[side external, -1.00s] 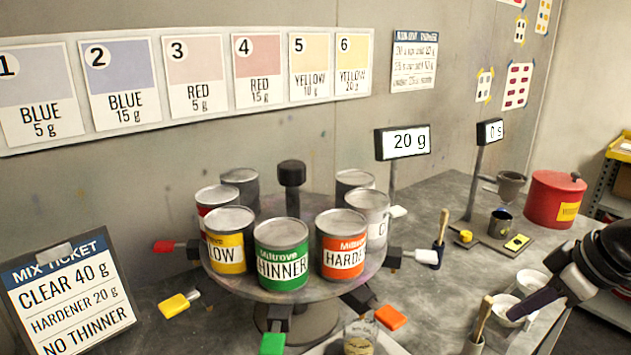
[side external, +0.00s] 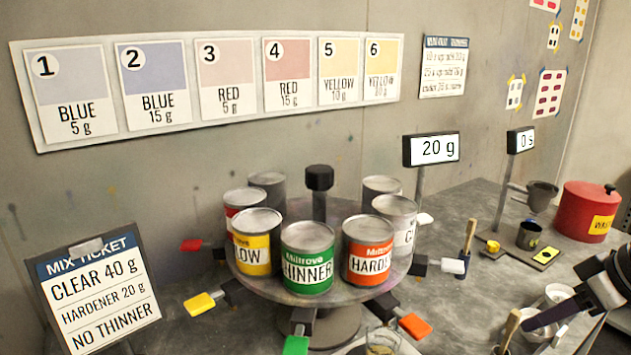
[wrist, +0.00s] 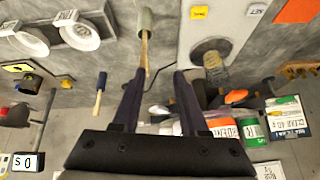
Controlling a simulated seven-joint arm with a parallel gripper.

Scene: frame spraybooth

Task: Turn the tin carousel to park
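The tin carousel (side external: 330,297) is a round grey turntable on a pedestal, with a black-topped post (side external: 319,178) at its centre. It bears several tins, among them a yellow-label tin (side external: 254,254), a green THINNER tin (side external: 307,268) and an orange HARDENER tin (side external: 367,262). Coloured levers stick out around its rim: red, yellow, green (side external: 297,344), orange (side external: 414,326) and white. No park mark is readable. My gripper (wrist: 157,75) is open and empty in the wrist view. In the side view it is at the right edge, apart from the carousel.
A display (side external: 431,149) reads 20 g; another (side external: 521,140) reads 0 s. A glass cup (side external: 382,341) stands in front of the carousel. White bowls (side external: 541,325) lie near my gripper. A red waste can (side external: 585,212) stands at the back right, and the mix ticket (side external: 98,292) at the left.

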